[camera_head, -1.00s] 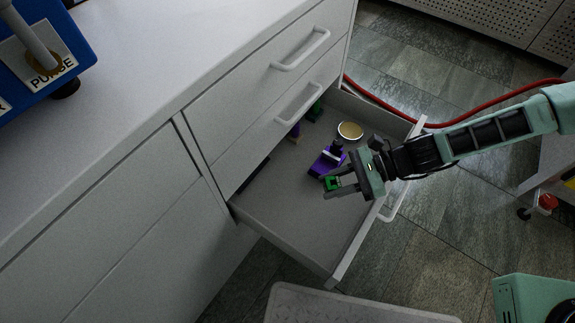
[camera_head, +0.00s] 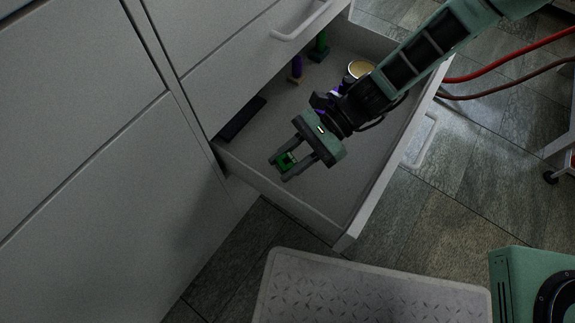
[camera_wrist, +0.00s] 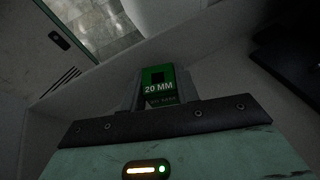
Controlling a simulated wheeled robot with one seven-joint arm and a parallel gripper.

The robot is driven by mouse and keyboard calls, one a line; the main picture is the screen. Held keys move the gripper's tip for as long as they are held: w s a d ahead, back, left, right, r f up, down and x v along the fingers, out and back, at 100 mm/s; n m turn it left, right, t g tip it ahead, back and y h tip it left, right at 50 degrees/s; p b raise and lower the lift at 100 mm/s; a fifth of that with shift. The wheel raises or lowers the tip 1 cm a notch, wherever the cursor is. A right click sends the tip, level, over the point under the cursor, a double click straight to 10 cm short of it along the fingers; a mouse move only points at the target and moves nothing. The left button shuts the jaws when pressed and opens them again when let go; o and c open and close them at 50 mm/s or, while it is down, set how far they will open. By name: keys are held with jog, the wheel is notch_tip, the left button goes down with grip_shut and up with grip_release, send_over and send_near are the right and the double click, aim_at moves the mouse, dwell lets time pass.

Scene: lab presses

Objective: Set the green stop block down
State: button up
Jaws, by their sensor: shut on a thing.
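The green stop block (camera_head: 286,161) is between the fingertips of my gripper (camera_head: 283,168), which is shut on it. In the wrist view the block (camera_wrist: 158,86) shows a green face marked "20 MM", with a finger on each side. My gripper is over the near left part of the open drawer (camera_head: 290,204), close to its near side wall. I cannot tell whether the block touches the drawer floor.
A dark flat piece (camera_head: 242,119) lies at the drawer's left. A purple piece (camera_head: 297,70), a green piece (camera_head: 320,46) and a round cream-topped container (camera_head: 360,68) are farther back. Another purple object (camera_head: 323,102) is partly hidden by my arm. A grey step (camera_head: 370,290) stands below the drawer.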

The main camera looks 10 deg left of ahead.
notch_tip(320, 180, down, 5)
jog(key=b, duration=0.2)
jog(key=shift+f+b, duration=0.1)
jog(key=shift+b, duration=0.2)
jog(key=o, duration=1)
jog(key=p+v, duration=0.2)
jog(key=v, duration=0.3)
jog(key=p+v, duration=0.3)
jog(key=v, duration=0.2)
jog(key=shift+w+d+r, duration=0.1)
jog(key=shift+w+r, duration=0.05)
jog(key=shift+r, duration=0.2)
jog(key=shift+p+v, duration=0.45)
jog(key=shift+v, duration=0.3)
jog(key=s+d+r+n+t+h, duration=0.3)
jog(key=s+d+r+n, duration=0.1)
jog(key=r, duration=0.3)
jog(key=s+d+r+n+t+h, duration=0.3)
jog(key=s+d+r+n, duration=0.1)
jog(key=r+n, duration=0.3)
jog(key=s+d+r+n+t+h, duration=0.3)
jog(key=s+d+r+n, duration=0.1)
jog(key=r, duration=0.4)
jog(key=shift+s+d+r+n+t, duration=0.35)
jog(key=shift+d+n, duration=0.2)
jog(key=shift+n, duration=0.25)
